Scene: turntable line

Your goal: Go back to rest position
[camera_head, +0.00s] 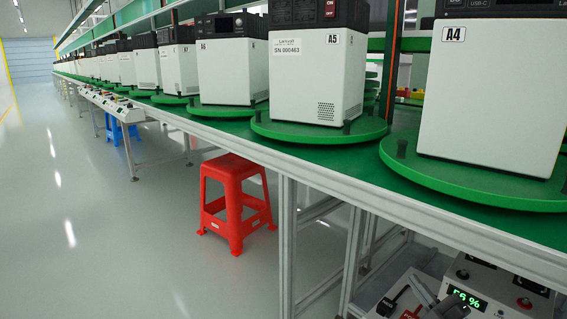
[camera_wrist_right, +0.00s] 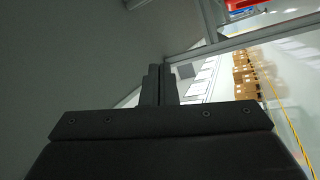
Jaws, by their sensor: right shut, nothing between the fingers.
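My right gripper (camera_head: 425,290) shows at the bottom right of the head view, low beside the front edge of the workbench (camera_head: 330,180). In the right wrist view its dark fingers (camera_wrist_right: 158,84) are together, with nothing between them. My left gripper is in neither view.
White units labelled A4 (camera_head: 490,95) and A5 (camera_head: 315,75) stand on green turntables along the bench. A control box (camera_head: 490,285) with a lit green display sits below the bench edge. A red stool (camera_head: 235,200) stands on the floor. The floor at left is clear.

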